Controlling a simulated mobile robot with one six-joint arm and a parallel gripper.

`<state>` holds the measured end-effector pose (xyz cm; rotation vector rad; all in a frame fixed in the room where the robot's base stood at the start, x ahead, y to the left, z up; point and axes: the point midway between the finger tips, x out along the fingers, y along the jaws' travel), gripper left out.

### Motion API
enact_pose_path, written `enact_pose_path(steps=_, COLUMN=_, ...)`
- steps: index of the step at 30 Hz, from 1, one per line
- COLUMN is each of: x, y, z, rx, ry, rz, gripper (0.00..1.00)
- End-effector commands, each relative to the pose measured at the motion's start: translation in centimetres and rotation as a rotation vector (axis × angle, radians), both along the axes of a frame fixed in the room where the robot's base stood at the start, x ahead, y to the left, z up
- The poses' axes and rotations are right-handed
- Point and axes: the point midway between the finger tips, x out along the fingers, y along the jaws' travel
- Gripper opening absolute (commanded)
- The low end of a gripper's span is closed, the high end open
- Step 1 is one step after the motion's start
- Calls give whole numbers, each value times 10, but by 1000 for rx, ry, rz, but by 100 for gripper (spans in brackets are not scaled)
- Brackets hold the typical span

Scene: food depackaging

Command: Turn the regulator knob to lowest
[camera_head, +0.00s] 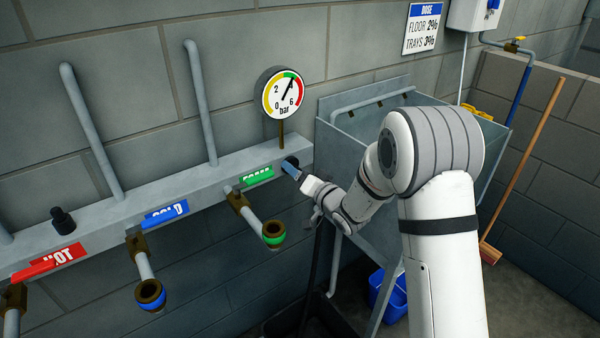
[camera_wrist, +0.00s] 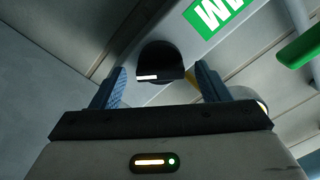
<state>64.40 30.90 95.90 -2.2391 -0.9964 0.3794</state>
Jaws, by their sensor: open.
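The regulator knob (camera_wrist: 160,57) is black and round, with a white pointer mark on its lower left part in the wrist view. It sits on the end of the grey manifold, below the gauge; in the head view only a dark part of it (camera_head: 289,160) shows behind my gripper. My gripper (camera_wrist: 161,84) is open, with one blue finger on each side of the knob; contact cannot be told. In the head view my gripper (camera_head: 292,171) is at the manifold's right end. The round pressure gauge (camera_head: 284,95) has its needle pointing up and right, near 4 bar.
The grey manifold (camera_head: 215,171) carries red HOT, blue COLD and green FOAM labels (camera_head: 257,175). Valve outlets (camera_head: 273,235) stick out below. A metal sink (camera_head: 365,115) stands close on the right.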

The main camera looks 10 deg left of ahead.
Motion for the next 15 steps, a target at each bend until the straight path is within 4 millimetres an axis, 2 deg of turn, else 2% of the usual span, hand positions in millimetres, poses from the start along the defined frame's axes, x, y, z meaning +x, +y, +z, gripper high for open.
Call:
enact_pose_path(steps=5, x=0, y=0, z=0, rx=0, ry=0, rz=0, gripper=67)
enact_pose_path(steps=15, x=-1, y=1, z=0, rx=-1, ry=-1, rz=1, gripper=40)
